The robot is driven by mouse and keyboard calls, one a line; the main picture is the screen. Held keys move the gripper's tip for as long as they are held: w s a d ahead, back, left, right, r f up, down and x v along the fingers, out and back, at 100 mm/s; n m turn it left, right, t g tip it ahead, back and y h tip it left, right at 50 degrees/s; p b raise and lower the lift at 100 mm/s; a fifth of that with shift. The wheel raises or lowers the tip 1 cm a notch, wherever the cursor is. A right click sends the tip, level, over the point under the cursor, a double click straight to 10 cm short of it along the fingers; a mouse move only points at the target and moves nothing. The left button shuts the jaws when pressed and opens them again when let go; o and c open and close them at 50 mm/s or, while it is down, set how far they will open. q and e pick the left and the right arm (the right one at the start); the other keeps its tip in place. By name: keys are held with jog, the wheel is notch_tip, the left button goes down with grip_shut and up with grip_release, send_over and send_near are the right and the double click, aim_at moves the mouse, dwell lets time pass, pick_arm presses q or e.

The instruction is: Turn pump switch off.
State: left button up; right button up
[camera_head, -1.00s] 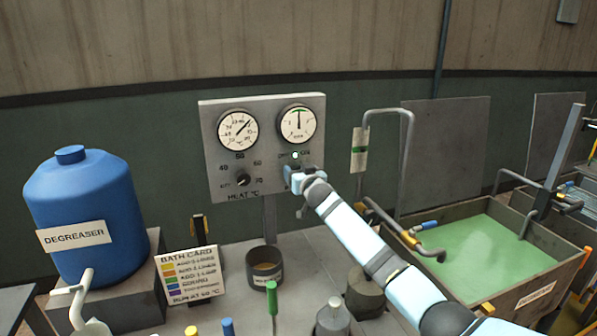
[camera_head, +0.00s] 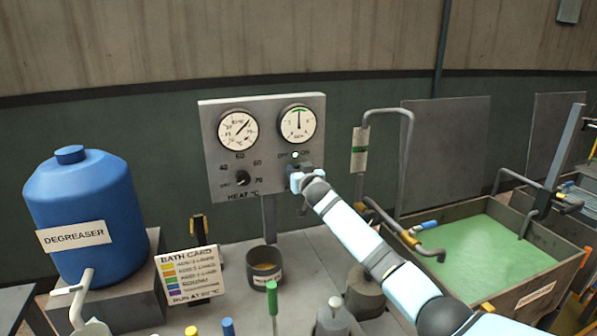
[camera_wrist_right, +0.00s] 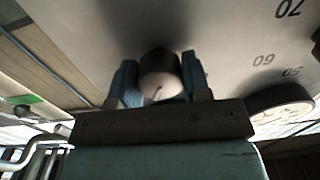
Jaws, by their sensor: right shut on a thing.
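The grey control panel (camera_head: 222,172) stands on a post. It carries two dials, a HEAT knob (camera_head: 242,178) and a small lamp (camera_head: 295,154) beside OFF and ON lettering under the right dial. My right gripper (camera_head: 296,181) is at the panel just below that lettering and hides the switch in the head view. In the right wrist view, the fingers of my right gripper (camera_wrist_right: 160,72) stand on both sides of a round dark pump switch knob (camera_wrist_right: 160,78) and are shut on it. The knob's exact setting is hard to read. My left gripper is out of view.
A blue degreaser drum (camera_head: 80,205) stands left, with a bath card (camera_head: 190,274) near it. A dark pot (camera_head: 250,258) and bottles stand in front. A tank of green liquid (camera_head: 485,250) with bent pipes (camera_head: 408,150) lies right of my arm.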

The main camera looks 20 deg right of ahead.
jog(key=n+p, duration=0.1)
jog(key=n, duration=0.4)
jog(key=n+p, duration=0.1)
jog(key=n, duration=0.5)
jog(key=shift+f, duration=0.1)
jog(key=shift+n, duration=0.3)
dwell(0.4)
jog(key=o, duration=0.9)
jog(key=shift+s, duration=0.1)
jog(key=s, duration=1.3)
jog(key=shift+s+d+r, duration=0.2)
jog(key=shift+s+d, duration=0.1)
